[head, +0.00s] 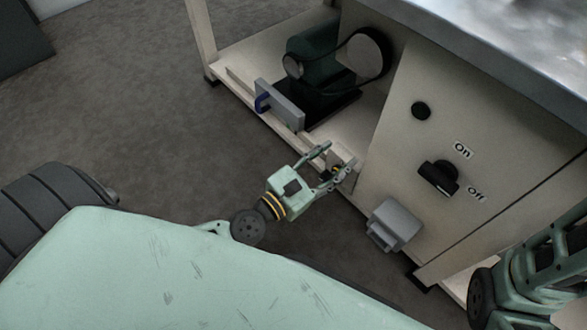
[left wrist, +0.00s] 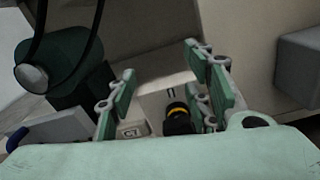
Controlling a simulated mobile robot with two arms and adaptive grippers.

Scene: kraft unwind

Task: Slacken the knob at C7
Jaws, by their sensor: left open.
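The C7 label (left wrist: 131,130) is on a small pale block low on the machine. Beside it is a black knob with a yellow ring (left wrist: 177,118). In the head view the knob (head: 337,170) is small and partly hidden by my left gripper (head: 338,157). My left gripper is open, with its fingers on either side of the knob in the left wrist view, the knob nearer the right-hand fingers. I cannot tell whether any finger touches it. Parts of my right arm show at the lower right of the head view; its fingers cannot be made out.
A dark green motor with a belt (head: 313,52) stands on the machine's low shelf. A grey plate with a blue hook (head: 279,104) is nearby. The side panel has a black On/Off switch (head: 438,177) and a grey box (head: 395,224). Bare floor lies to the left.

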